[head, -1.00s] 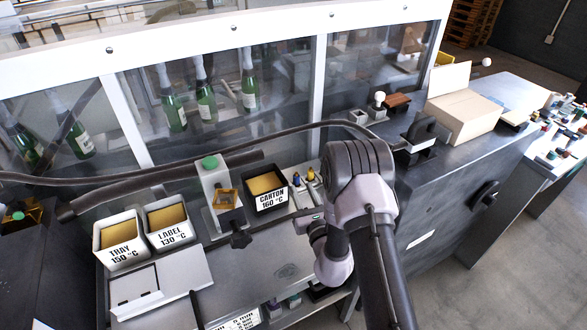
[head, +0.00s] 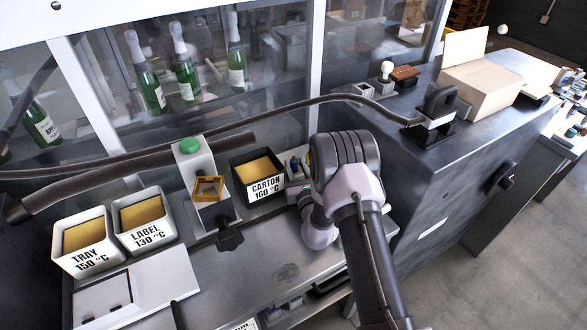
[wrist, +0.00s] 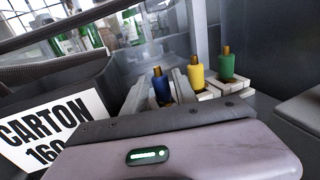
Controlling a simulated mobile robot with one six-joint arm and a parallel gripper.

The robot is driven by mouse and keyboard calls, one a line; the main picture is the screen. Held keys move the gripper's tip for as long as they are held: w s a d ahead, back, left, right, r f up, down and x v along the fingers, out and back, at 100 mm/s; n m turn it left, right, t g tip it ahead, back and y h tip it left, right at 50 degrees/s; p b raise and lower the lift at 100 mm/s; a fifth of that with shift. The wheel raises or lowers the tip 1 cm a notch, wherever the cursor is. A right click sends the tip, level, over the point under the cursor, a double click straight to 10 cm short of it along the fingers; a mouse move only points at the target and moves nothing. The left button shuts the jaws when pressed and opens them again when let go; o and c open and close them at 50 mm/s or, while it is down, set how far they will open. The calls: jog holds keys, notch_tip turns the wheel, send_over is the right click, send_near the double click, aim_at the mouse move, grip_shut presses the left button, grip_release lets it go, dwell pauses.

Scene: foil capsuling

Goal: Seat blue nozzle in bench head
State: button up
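The blue nozzle (wrist: 161,86), with a brass tip, stands upright in the wrist view. It is the leftmost in a row with a yellow nozzle (wrist: 196,76) and a green nozzle (wrist: 227,67) on pale holders. My gripper (wrist: 158,92) has its two grey fingers apart, one either side of the blue nozzle; contact cannot be made out. A grey unit with a green button (head: 190,146) and amber guard (head: 208,188), possibly the bench head, stands left of the arm.
A black CARTON bin (head: 268,189) stands close left of the nozzle row; it also shows in the wrist view (wrist: 55,125). A dark hose crosses behind. The front bench top (head: 250,270) is mostly clear.

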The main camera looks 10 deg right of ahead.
jog(key=shift+w, duration=0.1)
grip_shut()
jog(key=shift+r, duration=0.1)
